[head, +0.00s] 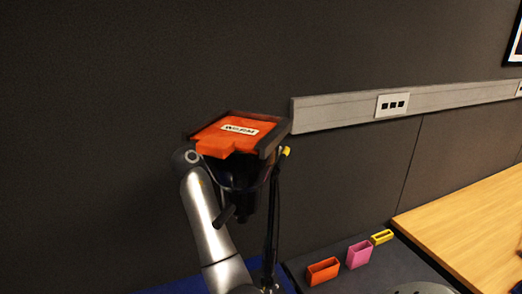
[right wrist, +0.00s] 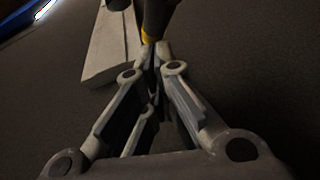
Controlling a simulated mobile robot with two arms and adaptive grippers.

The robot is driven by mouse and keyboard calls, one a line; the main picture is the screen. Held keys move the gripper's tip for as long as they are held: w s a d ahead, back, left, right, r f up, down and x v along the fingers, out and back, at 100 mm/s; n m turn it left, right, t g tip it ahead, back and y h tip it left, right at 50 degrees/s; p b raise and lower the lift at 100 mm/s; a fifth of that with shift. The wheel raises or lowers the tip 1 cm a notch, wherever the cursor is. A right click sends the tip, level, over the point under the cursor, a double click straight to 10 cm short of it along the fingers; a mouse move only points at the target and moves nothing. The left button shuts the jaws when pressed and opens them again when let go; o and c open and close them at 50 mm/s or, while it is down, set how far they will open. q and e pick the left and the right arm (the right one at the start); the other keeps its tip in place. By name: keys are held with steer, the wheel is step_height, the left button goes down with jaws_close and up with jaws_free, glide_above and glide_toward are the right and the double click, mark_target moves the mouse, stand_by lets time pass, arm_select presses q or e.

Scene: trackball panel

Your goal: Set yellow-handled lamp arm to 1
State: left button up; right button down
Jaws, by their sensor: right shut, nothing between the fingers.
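The yellow handle (head: 285,152) shows as a small piece at the right edge of an orange-topped dark head (head: 214,136) with a white label. A thin dark upright (head: 272,225) stands below it. In the right wrist view, the yellow handle (right wrist: 149,34) is just beyond the fingertips, at the end of a dark bar (right wrist: 160,12). My right gripper (right wrist: 154,50) is shut and empty, its tips close to the yellow part; I cannot tell whether they touch. My left gripper is out of view.
A grey rail with sockets (head: 345,108) runs along the dark wall behind. Orange (head: 323,271), pink (head: 359,254) and yellow (head: 382,237) holders stand on the dark surface at lower right. A wooden desk (head: 470,225) lies further right.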

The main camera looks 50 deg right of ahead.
steer(key=shift+s+d+f+m+g, duration=0.1)
steer(key=shift+s+d+m+g, duration=0.15)
steer(key=shift+d+m+g, duration=0.2)
steer(key=shift+a+g, duration=0.1)
steer(key=shift+g, duration=0.15)
steer(key=v, duration=1.2)
